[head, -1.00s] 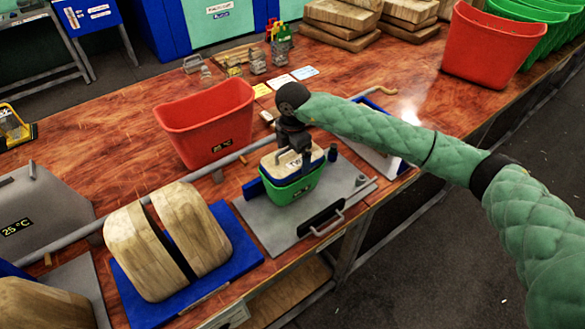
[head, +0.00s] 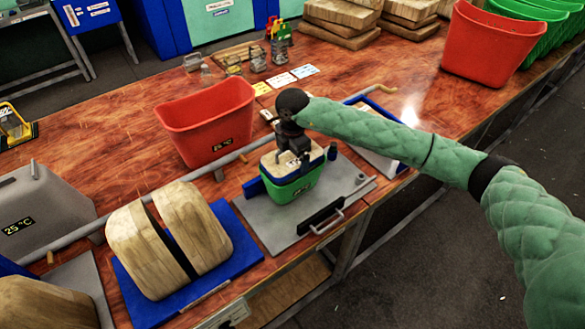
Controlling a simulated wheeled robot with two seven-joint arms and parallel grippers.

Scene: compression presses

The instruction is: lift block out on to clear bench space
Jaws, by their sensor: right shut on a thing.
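The block (head: 275,164) has a pale wooden top and sits in a small green container (head: 298,191) with a blue band at its upper part. The container stands on a grey metal plate (head: 278,233) at the bench's front edge. My right gripper (head: 296,158) reaches in from the right, points down over the block and is shut on it. Its fingers and wrist hide part of the block's top. I cannot tell whether the block has risen from the container. My left gripper is not in view.
A red bin (head: 205,125) stands behind the plate, with a long grey rod (head: 235,158) between. A split wooden form (head: 150,255) on a blue board is to the left. Another red bin (head: 490,45) and wooden slabs (head: 340,15) are at the back. Bare bench (head: 370,75) lies between.

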